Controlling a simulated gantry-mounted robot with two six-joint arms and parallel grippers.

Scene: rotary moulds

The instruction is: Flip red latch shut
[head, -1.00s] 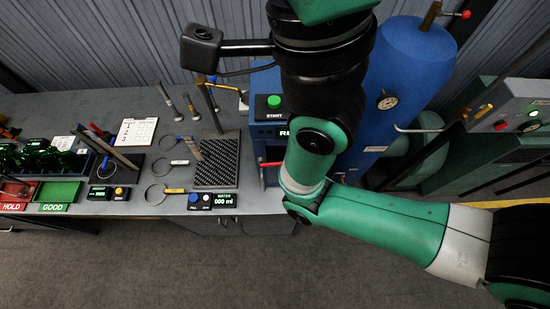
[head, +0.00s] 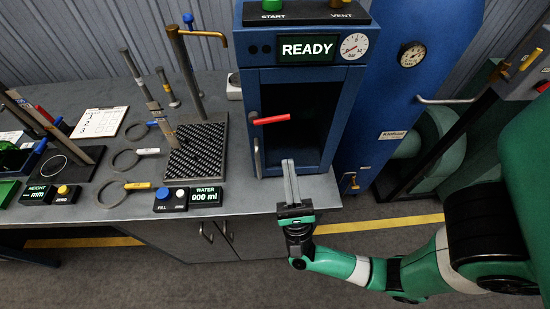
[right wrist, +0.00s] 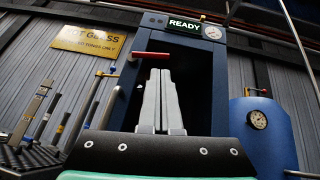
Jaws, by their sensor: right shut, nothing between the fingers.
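The red latch (head: 271,119) is a short red handle on the left side of the blue cabinet's front. It sticks out to the right across the left part of the dark opening. The blue cabinet (head: 325,76) has a READY display, and its opening shows dark inside. My right gripper (head: 288,164) is shut and empty, in front of the opening, below and a little right of the latch, apart from it in the head view. In the right wrist view the latch (right wrist: 152,55) shows just above the fingertips (right wrist: 158,72). My left gripper is in neither view.
A water panel (head: 188,197), a dark grid plate (head: 196,150) with a brass-spouted post, and several ring gauges (head: 125,160) stand left of the cabinet on the grey bench. A blue tank (head: 395,90) stands close at right. The floor in front is clear.

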